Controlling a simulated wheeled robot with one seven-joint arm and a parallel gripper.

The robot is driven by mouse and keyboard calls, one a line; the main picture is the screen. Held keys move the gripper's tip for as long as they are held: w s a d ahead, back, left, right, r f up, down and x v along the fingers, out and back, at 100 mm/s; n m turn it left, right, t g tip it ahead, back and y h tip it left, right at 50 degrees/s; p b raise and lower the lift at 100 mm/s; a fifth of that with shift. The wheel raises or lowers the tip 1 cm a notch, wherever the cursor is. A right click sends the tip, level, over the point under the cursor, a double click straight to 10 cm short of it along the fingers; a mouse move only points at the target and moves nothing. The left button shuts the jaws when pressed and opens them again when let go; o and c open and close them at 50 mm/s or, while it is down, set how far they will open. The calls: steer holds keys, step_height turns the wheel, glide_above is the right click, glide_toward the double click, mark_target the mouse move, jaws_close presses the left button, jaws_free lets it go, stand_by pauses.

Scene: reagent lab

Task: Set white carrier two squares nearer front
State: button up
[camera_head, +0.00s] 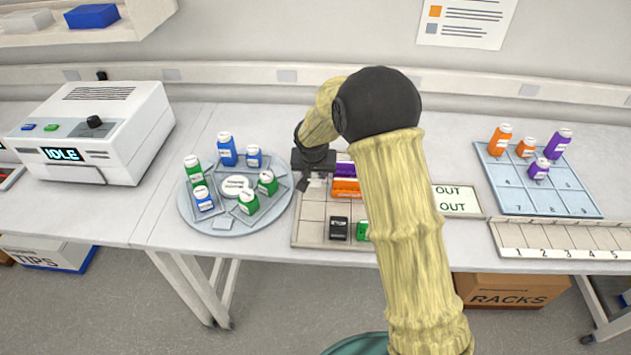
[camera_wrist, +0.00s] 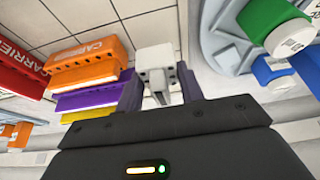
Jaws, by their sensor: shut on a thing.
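My gripper (camera_head: 316,180) is over the back left part of the gridded tray (camera_head: 311,211). In the wrist view my gripper (camera_wrist: 160,88) is shut on the white carrier (camera_wrist: 156,57), which sits between the two fingers. In the head view the white carrier is mostly hidden by my gripper. I cannot tell whether it touches the tray. Orange (camera_head: 346,187) and purple (camera_head: 344,170) carriers lie just right of my gripper. They also show in the wrist view, with a yellow carrier (camera_wrist: 88,116) and a red carrier (camera_wrist: 22,68).
A black carrier (camera_head: 338,228) and a green carrier (camera_head: 362,230) stand in the tray's front row. A round bottle carousel (camera_head: 222,221) is close on the left. Front left tray squares look empty. My arm hides the tray's right part.

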mark_target(315, 182)
steer(key=f, duration=0.3)
steer(key=shift+d, duration=0.3)
steer(key=shift+a+f+p, duration=0.1)
steer(key=shift+f+p, duration=0.2)
steer(key=shift+a+f, duration=0.1)
steer(key=shift+a, duration=0.1)
steer(key=shift+s+a, duration=0.25)
steer(key=shift+d, duration=0.1)
steer(key=o, duration=1)
steer(key=shift+w+d, duration=0.1)
steer(key=shift+d, duration=0.05)
